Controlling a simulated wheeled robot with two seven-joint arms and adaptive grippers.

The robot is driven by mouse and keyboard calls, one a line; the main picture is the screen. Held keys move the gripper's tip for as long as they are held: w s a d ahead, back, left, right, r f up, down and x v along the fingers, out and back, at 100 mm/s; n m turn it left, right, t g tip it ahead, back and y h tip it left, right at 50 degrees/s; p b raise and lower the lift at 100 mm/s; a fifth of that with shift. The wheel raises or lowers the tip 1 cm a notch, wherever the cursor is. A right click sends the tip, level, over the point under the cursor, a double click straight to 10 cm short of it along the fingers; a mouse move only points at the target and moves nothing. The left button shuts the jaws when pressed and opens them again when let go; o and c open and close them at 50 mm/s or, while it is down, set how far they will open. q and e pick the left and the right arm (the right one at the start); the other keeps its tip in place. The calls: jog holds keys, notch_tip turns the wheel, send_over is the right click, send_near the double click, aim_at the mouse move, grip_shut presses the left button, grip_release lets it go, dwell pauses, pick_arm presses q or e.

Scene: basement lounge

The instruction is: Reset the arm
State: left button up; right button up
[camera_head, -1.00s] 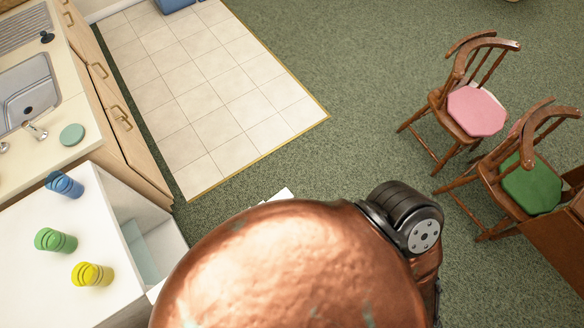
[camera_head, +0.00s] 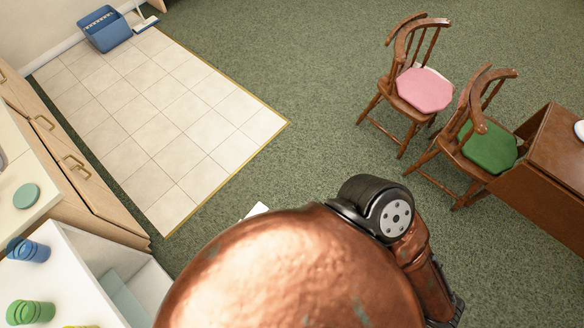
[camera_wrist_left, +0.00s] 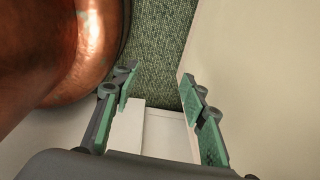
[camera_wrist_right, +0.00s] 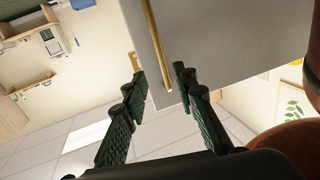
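My left gripper (camera_wrist_left: 158,75) shows in the left wrist view. Its two green-lined fingers stand apart with nothing between them, beside my copper-coloured body and a pale panel (camera_wrist_left: 240,70). My right gripper (camera_wrist_right: 160,75) shows in the right wrist view with its fingers apart. A thin brass-coloured bar (camera_wrist_right: 155,45) along a grey panel (camera_wrist_right: 220,40) appears between and beyond its fingertips; I see no grip on it. In the head view my copper body and a dark arm joint fill the lower middle; neither gripper can be made out clearly there.
A white unit (camera_head: 70,290) with blue (camera_head: 28,250) and green (camera_head: 30,312) cups stands lower left, beside wooden cabinets (camera_head: 75,175). Two chairs with pink (camera_head: 424,90) and green (camera_head: 490,149) cushions and a wooden table (camera_head: 560,160) stand right. Tiled floor (camera_head: 160,120) and green carpet (camera_head: 290,60) are open.

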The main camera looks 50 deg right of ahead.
jog(key=shift+s, duration=0.2)
dwell(0.5)
jog(key=d+f+g+h, duration=0.1)
jog(key=d+f+g, duration=0.25)
jog(key=f, duration=0.95)
jog(key=d+f+g+h, duration=0.15)
jog(key=f+g, duration=0.35)
jog(key=f, duration=0.7)
jog(key=s+d+f+g, duration=0.3)
jog(key=s+f+g, duration=0.1)
jog(key=f, duration=0.2)
jog(key=s+d+f+m+g+h, duration=0.1)
jog(key=s+d+f+g, duration=0.3)
jog(key=f, duration=0.3)
jog(key=shift+s+d, duration=0.2)
jog(key=shift+s, duration=0.1)
jog(key=shift+f+h, duration=0.1)
jog(key=shift+h, duration=0.15)
